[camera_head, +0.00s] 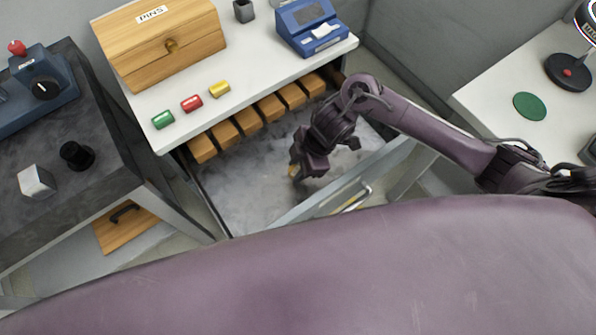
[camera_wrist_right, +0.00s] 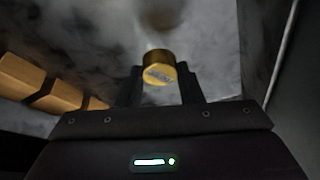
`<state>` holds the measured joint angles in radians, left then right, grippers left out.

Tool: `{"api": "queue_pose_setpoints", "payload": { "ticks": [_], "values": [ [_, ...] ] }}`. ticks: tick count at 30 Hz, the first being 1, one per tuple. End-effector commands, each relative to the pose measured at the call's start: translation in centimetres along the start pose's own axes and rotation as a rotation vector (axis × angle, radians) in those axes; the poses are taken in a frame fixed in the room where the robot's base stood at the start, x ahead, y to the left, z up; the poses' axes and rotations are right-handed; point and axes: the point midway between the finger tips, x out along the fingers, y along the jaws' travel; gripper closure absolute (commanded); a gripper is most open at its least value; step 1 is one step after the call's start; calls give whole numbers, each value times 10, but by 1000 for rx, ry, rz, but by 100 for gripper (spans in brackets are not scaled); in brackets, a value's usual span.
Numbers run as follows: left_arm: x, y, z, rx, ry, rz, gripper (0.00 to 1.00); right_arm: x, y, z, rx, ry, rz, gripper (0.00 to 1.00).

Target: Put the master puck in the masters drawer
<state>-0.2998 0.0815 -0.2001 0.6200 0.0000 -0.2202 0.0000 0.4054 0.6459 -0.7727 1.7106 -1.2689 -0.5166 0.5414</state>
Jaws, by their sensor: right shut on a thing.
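The master puck (camera_wrist_right: 159,70) is a small brass-yellow cylinder with a pale label on its face. My right gripper (camera_wrist_right: 160,88) is shut on it, with a dark finger on each side. In the head view my right gripper (camera_head: 295,172) points down into the open masters drawer (camera_head: 250,190), and a bit of the puck shows at its fingertips. The drawer has a grey mottled floor and a pale front panel. I cannot tell whether the puck touches the floor. My left gripper is not in view.
Several wooden blocks (camera_head: 248,122) line the drawer's back edge. Green, red (camera_head: 191,103) and yellow pieces, a wooden PINS box (camera_head: 165,45) and a blue device (camera_head: 312,27) stand on the white top above. A dark bench (camera_head: 60,215) is at left, a white table (camera_head: 500,95) at right.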

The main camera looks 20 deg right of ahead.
Motion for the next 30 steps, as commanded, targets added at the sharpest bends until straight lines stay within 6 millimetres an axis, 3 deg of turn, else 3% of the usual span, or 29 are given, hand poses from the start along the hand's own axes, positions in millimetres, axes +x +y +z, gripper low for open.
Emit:
{"api": "queue_pose_setpoints", "payload": {
  "ticks": [3, 6, 18, 19, 21, 24, 30],
  "values": [
    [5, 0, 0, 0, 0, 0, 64, 20, -1, 8, 3, 0, -4, 95],
    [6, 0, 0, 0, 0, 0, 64, 28, 0, 12, 2, 0, -1, 95],
    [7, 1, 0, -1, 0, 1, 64, 32, 0, 14, 1, 0, -1, 95],
    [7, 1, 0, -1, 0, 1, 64, 32, 0, 14, 2, -1, -1, 64],
    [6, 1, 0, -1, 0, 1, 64, 32, 0, 14, 1, -1, -1, 55],
    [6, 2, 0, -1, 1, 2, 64, 32, -1, 14, 1, -1, -1, 45],
    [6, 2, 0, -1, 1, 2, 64, 32, -1, 14, 1, -1, -1, 45]
  ]
}}
